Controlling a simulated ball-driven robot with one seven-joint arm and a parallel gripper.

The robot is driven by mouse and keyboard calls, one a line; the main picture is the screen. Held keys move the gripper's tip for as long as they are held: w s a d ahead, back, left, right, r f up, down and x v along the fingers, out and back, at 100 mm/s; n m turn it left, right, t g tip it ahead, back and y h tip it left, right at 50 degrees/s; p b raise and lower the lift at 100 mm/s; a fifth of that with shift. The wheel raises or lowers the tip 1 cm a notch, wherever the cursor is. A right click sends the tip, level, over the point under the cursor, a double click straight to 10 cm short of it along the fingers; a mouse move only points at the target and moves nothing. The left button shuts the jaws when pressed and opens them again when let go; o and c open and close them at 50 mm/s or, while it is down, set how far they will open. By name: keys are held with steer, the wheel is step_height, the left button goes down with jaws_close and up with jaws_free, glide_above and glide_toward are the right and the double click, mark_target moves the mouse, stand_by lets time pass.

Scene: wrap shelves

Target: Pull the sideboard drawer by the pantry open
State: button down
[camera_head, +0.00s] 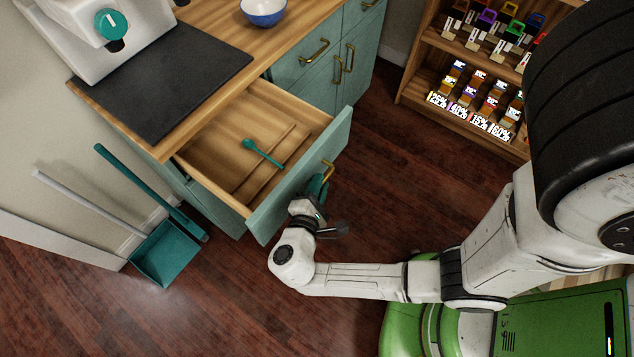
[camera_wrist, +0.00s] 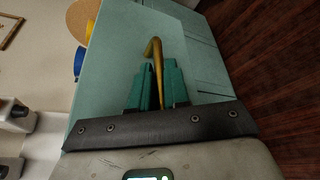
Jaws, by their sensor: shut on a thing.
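The sideboard drawer (camera_head: 296,182) stands pulled out from the teal sideboard in the head view, with its wooden inside showing. A teal spoon-like utensil (camera_head: 262,152) lies in it beside thin wooden dividers. My gripper (camera_head: 322,182) is at the outer face of the drawer front, shut on the brass handle (camera_head: 328,168). In the wrist view, the green fingers of my gripper (camera_wrist: 159,85) sit on either side of the handle (camera_wrist: 154,49), whose bent end shows above them. The teal drawer front (camera_wrist: 115,60) fills the area behind.
A dustpan (camera_head: 165,252) and a teal-handled tool stand by the wall at left. A bowl (camera_head: 263,11) and a dark mat (camera_head: 163,88) are on the worktop. A shelf (camera_head: 408,88) of small goods stands at upper right. Wooden floor before the drawer is clear.

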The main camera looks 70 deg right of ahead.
steer(key=c, duration=1.5)
jaws_free()
steer(key=shift+o, duration=0.2)
steer(key=shift+a, duration=0.1)
steer(key=b+v, duration=0.1)
steer(key=v, duration=0.9)
steer(key=shift+a, duration=0.35)
steer(key=shift+r, duration=0.1)
steer(key=s+d+f+m+g+y, duration=0.35)
steer(key=d+m+y, duration=0.2)
steer(key=y, duration=0.45)
steer(key=r+t+y, duration=0.1)
steer(key=a+r+m+t+y, duration=0.1)
steer(key=r+y, duration=0.1)
steer(key=a+r+m+t+y, duration=0.1)
steer(key=r+y, duration=0.1)
steer(key=shift+w+a+t, duration=0.25)
steer(key=shift+w+t, duration=0.1)
